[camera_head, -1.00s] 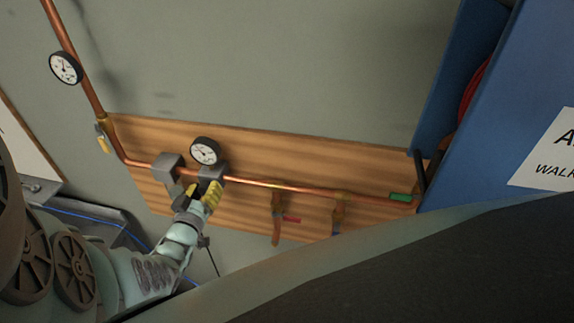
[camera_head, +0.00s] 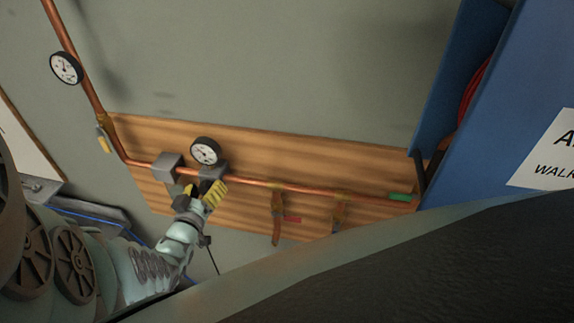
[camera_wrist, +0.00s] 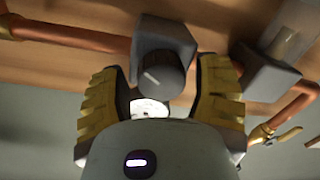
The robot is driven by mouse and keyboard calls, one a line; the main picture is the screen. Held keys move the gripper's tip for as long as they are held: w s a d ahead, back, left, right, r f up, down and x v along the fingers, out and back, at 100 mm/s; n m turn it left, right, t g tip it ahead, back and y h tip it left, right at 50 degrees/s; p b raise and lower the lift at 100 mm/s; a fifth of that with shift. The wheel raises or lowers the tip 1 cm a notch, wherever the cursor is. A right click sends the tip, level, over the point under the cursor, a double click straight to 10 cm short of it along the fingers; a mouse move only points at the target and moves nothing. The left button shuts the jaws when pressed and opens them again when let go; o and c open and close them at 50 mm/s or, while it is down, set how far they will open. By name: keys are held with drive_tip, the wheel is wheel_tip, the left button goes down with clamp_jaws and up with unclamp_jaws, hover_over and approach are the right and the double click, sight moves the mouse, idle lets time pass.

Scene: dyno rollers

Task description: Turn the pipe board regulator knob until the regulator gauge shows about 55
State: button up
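The regulator is a grey block (camera_head: 213,169) on the copper pipe of the wooden pipe board (camera_head: 330,165). Its round gauge (camera_head: 205,151) has a white face and dark needle; the numbers are too small to read. My gripper (camera_head: 203,187), with yellow ribbed fingers, is just below the regulator. In the wrist view the dark round knob (camera_wrist: 162,75) with a white mark lies between my spread fingers, with a gap visible on each side. The gauge face (camera_wrist: 150,108) shows partly behind my gripper there. The knob is hidden by my gripper in the head view.
A second grey block (camera_head: 166,167) sits left of the regulator. Another gauge (camera_head: 66,68) is on the upright pipe, above a yellow-handled valve (camera_head: 103,140). A blue cabinet (camera_head: 485,130) stands at the right.

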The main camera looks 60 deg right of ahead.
drive_tip(key=shift+o, duration=0.7)
drive_tip(key=shift+a, duration=0.2)
drive_tip(key=shift+s+a+f, duration=0.1)
drive_tip(key=shift+s+a, duration=0.2)
drive_tip(key=shift+a, duration=0.25)
drive_tip(key=v, duration=1)
drive_tip(key=shift+s+a, duration=0.15)
drive_tip(key=shift+a, duration=0.05)
idle(0.9)
